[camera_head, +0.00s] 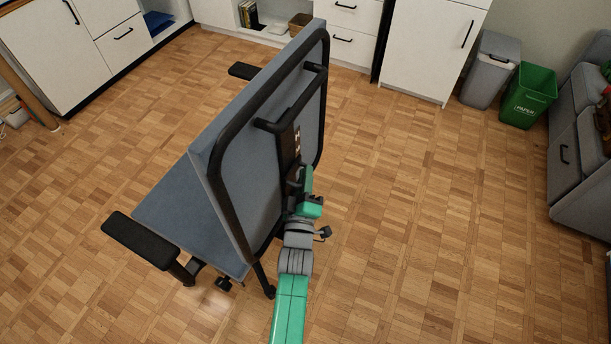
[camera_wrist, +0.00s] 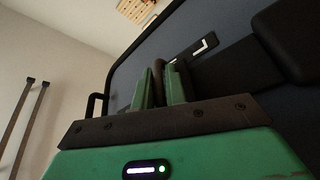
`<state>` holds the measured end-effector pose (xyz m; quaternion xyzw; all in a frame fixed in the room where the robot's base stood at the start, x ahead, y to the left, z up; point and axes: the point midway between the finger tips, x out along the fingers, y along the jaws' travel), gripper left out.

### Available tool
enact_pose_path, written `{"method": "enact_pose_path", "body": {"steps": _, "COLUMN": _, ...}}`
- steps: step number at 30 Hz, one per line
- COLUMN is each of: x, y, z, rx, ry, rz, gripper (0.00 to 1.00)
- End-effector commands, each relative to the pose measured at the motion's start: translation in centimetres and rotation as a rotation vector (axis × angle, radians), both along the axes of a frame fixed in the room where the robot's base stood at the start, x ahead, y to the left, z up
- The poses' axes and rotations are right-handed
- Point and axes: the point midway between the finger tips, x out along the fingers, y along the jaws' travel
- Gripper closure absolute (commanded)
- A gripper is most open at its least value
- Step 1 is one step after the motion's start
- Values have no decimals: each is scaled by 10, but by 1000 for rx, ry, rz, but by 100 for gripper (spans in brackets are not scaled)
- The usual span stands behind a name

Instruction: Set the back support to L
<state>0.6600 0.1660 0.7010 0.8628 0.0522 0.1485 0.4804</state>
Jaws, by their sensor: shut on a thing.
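A blue-grey office chair (camera_head: 175,205) stands with the rear of its backrest (camera_head: 255,150) facing my arm. A black back support bar (camera_head: 288,112) runs across the rear of the backrest, on a black upright strip with small white marks (camera_head: 297,140). My gripper (camera_head: 303,180) is at the lower part of this strip. In the wrist view, the green fingers (camera_wrist: 160,88) are shut on a narrow dark part of the back support (camera_wrist: 158,72). A white L-shaped mark (camera_wrist: 204,44) on a black strip shows just beyond the fingertips. The exact grip contact is partly hidden.
The chair's black armrests (camera_head: 140,238) stick out at its sides. White cabinets (camera_head: 430,45) stand at the back. A grey bin (camera_head: 490,70), a green bin (camera_head: 528,95) and a grey sofa (camera_head: 582,150) are on the right. The wooden floor (camera_head: 430,230) right of the chair is clear.

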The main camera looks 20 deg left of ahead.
Motion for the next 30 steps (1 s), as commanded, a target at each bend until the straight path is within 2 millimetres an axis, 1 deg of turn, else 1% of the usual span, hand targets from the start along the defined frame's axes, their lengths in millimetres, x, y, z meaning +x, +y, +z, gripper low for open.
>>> {"method": "enact_pose_path", "body": {"steps": 1, "x": -2, "y": 0, "z": -27, "rx": -1, "ry": 1, "rz": -1, "gripper": 100}}
{"method": "enact_pose_path", "body": {"steps": 3, "x": -5, "y": 0, "z": -40, "rx": -2, "ry": 2, "rz": 0, "gripper": 100}}
{"method": "enact_pose_path", "body": {"steps": 5, "x": -7, "y": 1, "z": -45, "rx": -2, "ry": 2, "rz": 0, "gripper": 100}}
{"method": "enact_pose_path", "body": {"steps": 14, "x": -8, "y": 0, "z": -44, "rx": -3, "ry": 7, "rz": -1, "gripper": 100}}
{"method": "enact_pose_path", "body": {"steps": 15, "x": -8, "y": 0, "z": -44, "rx": -3, "ry": 8, "rz": 0, "gripper": 81}}
{"method": "enact_pose_path", "body": {"steps": 17, "x": -8, "y": 0, "z": -44, "rx": -3, "ry": 7, "rz": -1, "gripper": 69}}
{"method": "enact_pose_path", "body": {"steps": 18, "x": -8, "y": 0, "z": -44, "rx": -2, "ry": 6, "rz": -1, "gripper": 67}}
{"method": "enact_pose_path", "body": {"steps": 26, "x": -9, "y": 0, "z": -42, "rx": -1, "ry": 4, "rz": 0, "gripper": 67}}
{"method": "enact_pose_path", "body": {"steps": 28, "x": -17, "y": -2, "z": -42, "rx": -1, "ry": 4, "rz": 0, "gripper": 67}}
{"method": "enact_pose_path", "body": {"steps": 30, "x": -30, "y": -5, "z": -43, "rx": -1, "ry": 6, "rz": 0, "gripper": 67}}
